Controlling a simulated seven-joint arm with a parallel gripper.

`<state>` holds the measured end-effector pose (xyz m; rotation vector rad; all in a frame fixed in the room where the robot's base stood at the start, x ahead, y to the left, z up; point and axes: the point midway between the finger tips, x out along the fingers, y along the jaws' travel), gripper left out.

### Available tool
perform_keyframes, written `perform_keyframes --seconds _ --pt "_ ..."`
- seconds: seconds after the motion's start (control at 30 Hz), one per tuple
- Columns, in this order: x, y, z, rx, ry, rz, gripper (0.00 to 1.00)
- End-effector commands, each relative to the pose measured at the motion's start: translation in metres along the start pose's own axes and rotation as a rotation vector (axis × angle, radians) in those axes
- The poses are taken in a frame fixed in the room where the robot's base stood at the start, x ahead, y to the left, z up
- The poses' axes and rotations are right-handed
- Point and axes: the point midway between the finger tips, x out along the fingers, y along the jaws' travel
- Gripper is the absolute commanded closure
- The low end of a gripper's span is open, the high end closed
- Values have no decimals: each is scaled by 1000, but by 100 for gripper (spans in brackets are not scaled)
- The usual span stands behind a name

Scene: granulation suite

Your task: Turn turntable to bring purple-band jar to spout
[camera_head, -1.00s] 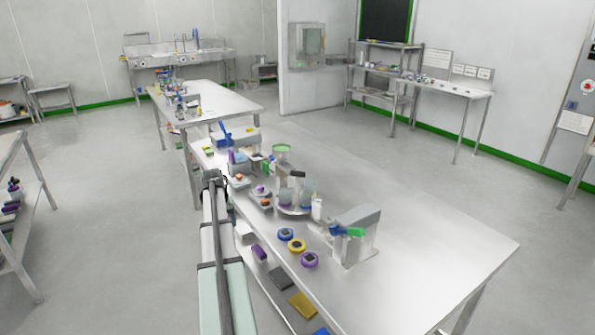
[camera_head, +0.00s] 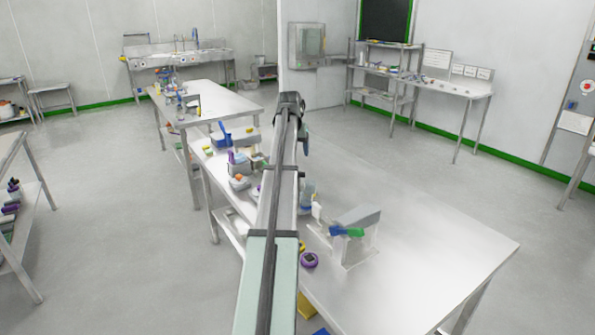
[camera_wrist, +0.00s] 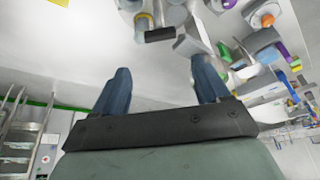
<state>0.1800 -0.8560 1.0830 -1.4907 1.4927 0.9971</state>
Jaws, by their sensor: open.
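In the head view my arm reaches over the bench and hides most of the turntable. A clear jar with a blue band (camera_head: 307,197) shows just right of the arm. The purple-band jar cannot be made out behind the arm. My gripper (camera_wrist: 160,84) is open, with its two blue fingers apart and nothing between them. I cannot tell which part is the spout.
A grey stand (camera_head: 358,217) with blue and green parts is on the bench right of the arm. A purple ring (camera_head: 309,260) lies near the front edge. A blue-handled item (camera_head: 224,133) and small containers are left of the arm. The bench's right side (camera_head: 430,240) is clear.

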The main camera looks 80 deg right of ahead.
Motion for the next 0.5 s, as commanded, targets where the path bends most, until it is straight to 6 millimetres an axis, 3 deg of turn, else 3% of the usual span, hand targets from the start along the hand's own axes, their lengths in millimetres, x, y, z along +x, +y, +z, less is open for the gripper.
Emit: perform_keyframes --seconds 0.5 --pt "89 0 0 -1 -1 0 26"
